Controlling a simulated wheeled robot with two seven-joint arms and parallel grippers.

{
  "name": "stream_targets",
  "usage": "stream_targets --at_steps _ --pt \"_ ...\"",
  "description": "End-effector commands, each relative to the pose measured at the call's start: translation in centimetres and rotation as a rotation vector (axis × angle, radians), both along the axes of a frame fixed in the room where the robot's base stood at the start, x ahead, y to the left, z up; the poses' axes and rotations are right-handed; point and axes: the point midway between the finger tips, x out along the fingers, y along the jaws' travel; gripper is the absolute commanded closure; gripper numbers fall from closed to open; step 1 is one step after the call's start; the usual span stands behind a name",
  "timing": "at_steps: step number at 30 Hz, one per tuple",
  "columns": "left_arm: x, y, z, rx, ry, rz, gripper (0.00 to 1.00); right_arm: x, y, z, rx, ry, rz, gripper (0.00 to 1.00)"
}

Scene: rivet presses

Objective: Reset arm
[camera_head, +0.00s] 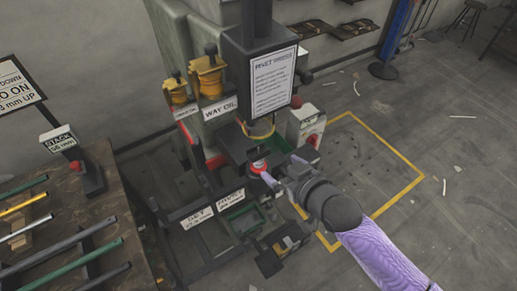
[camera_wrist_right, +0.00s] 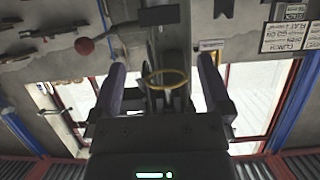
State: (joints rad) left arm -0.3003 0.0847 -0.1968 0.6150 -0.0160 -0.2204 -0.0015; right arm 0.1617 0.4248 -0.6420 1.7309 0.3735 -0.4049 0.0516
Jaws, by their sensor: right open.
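The rivet press (camera_head: 262,60), a dark machine with a printed white sign on its front, stands in the middle of the head view. My right gripper (camera_head: 284,167) is in front of the press's lower work area, its purple fingers spread and pointing toward the machine. In the right wrist view the fingers (camera_wrist_right: 160,66) stand wide apart with nothing clasped between them. A yellow ring (camera_wrist_right: 166,79) on the press shows between them, beyond the palm. A red-topped part (camera_head: 258,167) sits close to the fingers; whether they touch is unclear. My left gripper is out of view.
A rack table (camera_head: 112,205) with several coloured rods stands at left. Yellow oil containers (camera_head: 207,77) are left of the press. A grey box with a red button (camera_head: 306,125) is just beyond my gripper. The floor inside the yellow outline (camera_head: 372,165) is open.

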Motion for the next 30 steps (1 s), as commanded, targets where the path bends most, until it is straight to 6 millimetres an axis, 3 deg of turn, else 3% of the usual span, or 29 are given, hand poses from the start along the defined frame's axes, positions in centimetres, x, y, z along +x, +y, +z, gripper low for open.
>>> stream_targets --at_steps 21,23,26,27,29,30 --pt "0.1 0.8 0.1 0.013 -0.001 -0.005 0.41 -0.5 -0.6 -0.2 -0.003 0.007 -0.006 0.0" --pt "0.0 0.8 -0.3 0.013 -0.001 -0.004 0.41 -0.6 -1.3 -2.3 -0.019 0.037 -0.035 0.0" --pt "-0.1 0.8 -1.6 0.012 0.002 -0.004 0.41 -1.8 -4.4 -9.8 -0.092 0.154 -0.138 0.0" --pt "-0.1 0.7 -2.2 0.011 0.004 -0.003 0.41 -3.1 -6.0 -13.6 -0.13 0.222 -0.186 0.0" --pt "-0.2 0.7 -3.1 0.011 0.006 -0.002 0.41 -5.9 -8.4 -19.1 -0.19 0.329 -0.248 0.0" --pt "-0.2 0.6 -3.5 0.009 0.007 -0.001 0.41 -8.3 -9.7 -22.5 -0.231 0.401 -0.282 0.0"
